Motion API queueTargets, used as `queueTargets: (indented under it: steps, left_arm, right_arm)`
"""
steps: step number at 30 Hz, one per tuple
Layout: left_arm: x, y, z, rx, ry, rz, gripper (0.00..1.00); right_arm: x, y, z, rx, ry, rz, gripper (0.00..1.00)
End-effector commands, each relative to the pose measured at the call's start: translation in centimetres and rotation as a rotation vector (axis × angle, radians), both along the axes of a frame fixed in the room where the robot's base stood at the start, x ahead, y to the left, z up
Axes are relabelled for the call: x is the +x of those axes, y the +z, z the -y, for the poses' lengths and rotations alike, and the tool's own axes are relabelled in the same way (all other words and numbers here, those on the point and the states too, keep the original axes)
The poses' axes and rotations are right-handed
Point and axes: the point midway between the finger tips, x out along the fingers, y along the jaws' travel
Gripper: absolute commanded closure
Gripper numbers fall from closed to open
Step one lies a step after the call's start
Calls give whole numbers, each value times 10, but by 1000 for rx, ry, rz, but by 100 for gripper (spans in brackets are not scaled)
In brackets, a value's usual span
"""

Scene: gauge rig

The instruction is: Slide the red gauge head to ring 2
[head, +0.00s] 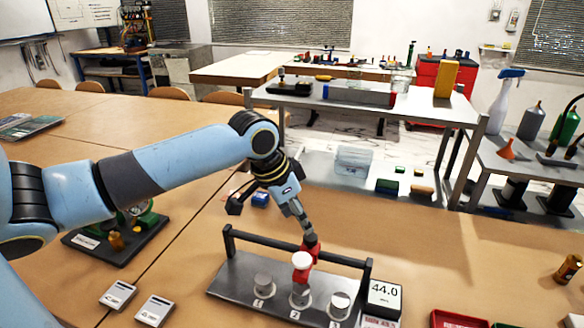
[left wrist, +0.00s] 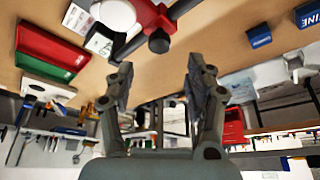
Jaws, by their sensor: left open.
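The red gauge head (head: 302,275) sits on the dark rail (head: 262,243) of the gauge rig and has a round white top. In the picture it is above and behind ring 2 (head: 300,294), the middle one; exact alignment is unclear. Ring 1 (head: 263,284) is to its left and ring 3 (head: 339,303) to its right. My left gripper (head: 268,215) is open above and behind the rail, one finger close to the head's dark knob (head: 310,240); contact is unclear. In the left wrist view the open fingers (left wrist: 160,80) are empty, with the knob (left wrist: 159,41) beyond them.
A display (head: 384,295) reading 44.0 stands right of the rig. A red tray (head: 458,319) is at the front right. Two small cards (head: 118,294) lie left of the rig. A blue box (head: 260,199) lies behind it. The table to the right is mostly clear.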

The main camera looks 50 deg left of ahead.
Motion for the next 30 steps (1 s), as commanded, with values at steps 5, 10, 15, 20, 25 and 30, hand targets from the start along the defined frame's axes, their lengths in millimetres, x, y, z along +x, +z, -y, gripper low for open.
queueTargets:
  steps: [5, 10, 15, 20, 25, 30]
  left_arm:
    - [-12, 29, -4, 4, -3, 0, 46]
    - [-17, 40, -3, 1, -1, -1, 46]
    - [-17, 41, -3, -1, 0, -1, 46]
    - [-17, 41, -3, -1, 0, -1, 46]
    - [-17, 41, -3, -1, 0, -1, 46]
    - [-17, 41, -3, -1, 0, -1, 46]
  right_arm:
    - [0, 0, 0, 0, 0, 0, 100]
    - [0, 0, 0, 0, 0, 0, 100]
    - [0, 0, 0, 0, 0, 0, 100]
    - [0, 0, 0, 1, 0, 0, 100]
    - [0, 0, -1, 1, 0, 0, 100]
    - [0, 0, -2, 2, -1, 0, 100]
